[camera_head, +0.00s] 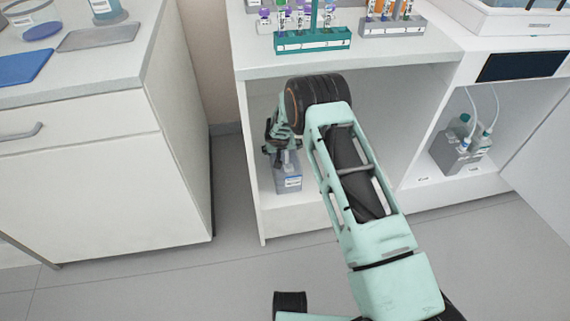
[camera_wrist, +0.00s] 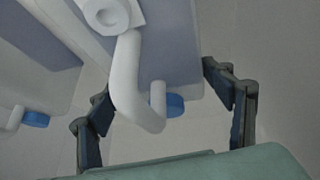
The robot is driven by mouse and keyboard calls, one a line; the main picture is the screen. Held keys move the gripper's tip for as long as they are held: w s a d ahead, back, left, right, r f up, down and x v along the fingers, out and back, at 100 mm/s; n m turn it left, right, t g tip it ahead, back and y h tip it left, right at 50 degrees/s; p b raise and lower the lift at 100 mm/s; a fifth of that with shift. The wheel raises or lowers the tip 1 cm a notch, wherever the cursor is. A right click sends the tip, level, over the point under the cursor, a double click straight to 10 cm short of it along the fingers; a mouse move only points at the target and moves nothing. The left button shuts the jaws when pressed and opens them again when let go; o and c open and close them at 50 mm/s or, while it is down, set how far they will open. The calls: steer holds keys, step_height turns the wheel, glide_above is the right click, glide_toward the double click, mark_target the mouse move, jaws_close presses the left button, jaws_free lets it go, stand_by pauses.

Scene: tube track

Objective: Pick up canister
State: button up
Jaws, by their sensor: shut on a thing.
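The canister (camera_head: 289,181) is a pale grey box-like container with a label. It is in the left open bay under the bench, below my gripper (camera_head: 283,150). In the wrist view the canister (camera_wrist: 178,62) appears close up, pale with a curved white tube-like handle and a blue cap. My gripper (camera_wrist: 170,118) has its dark fingers on either side of it, shut on it. The exact contact is hidden, and I cannot tell whether the base is clear of the bay floor.
A second pale object with a blue cap (camera_wrist: 36,119) is at the left of the wrist view. The right bay holds a container with tubes (camera_head: 462,150). A teal tube rack (camera_head: 312,40) and a grey rack (camera_head: 392,28) stand on the bench above. A cabinet (camera_head: 130,180) stands left.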

steer(key=shift+w+r, duration=0.1)
steer(key=shift+r, duration=0.15)
